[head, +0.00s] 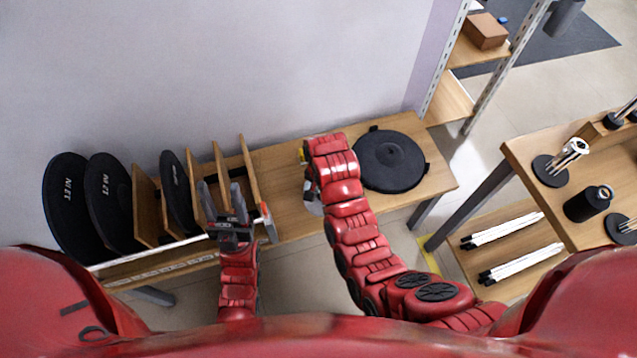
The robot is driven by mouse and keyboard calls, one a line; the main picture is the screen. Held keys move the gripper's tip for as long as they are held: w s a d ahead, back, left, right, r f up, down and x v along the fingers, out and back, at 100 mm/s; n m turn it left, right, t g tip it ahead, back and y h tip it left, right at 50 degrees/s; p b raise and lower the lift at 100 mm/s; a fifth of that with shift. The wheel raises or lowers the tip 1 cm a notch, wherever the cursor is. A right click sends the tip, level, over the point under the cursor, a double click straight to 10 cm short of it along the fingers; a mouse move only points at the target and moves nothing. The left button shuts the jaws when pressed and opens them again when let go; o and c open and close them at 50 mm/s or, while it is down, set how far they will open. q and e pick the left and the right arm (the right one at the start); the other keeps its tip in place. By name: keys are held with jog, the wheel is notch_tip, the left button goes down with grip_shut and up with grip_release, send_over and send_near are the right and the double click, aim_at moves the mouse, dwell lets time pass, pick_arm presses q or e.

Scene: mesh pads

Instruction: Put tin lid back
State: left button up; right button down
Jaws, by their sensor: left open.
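A round black tin or lid (392,160) with a small raised centre and side tabs lies flat on the right part of the wooden table. Black discs stand upright in the slotted rack at left: two large lettered ones (66,205), (110,200) and a narrower-looking one (176,190). I cannot tell which is the tin lid. My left gripper (223,198) is open, pointing into the rack among the wooden dividers, right of the narrower disc. My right gripper (312,195) is mostly hidden behind its own arm, left of the flat black tin.
Wooden dividers (247,170) and a pale front rail (155,249) bound the rack. A second table (530,170) at right holds black items, with white rods on its lower shelf. Metal shelving with a brown box (486,31) stands behind. The wall closes the table's back.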

jog(key=shift+w+a+f, duration=0.1)
jog(key=shift+w+a, duration=0.05)
jog(key=shift+w, duration=1)
jog(key=shift+w+a+f, duration=0.1)
jog(key=shift+w, duration=1)
jog(key=shift+w+a+f, duration=0.1)
jog(key=shift+w+a, duration=0.05)
jog(key=shift+w, duration=1)
jog(key=shift+f, duration=1.65)
jog(key=shift+f+b, duration=0.35)
jog(key=shift+f, duration=0.1)
jog(key=c, duration=0.6)
grip_release()
jog(key=shift+r, duration=0.1)
jog(key=shift+c, duration=0.2)
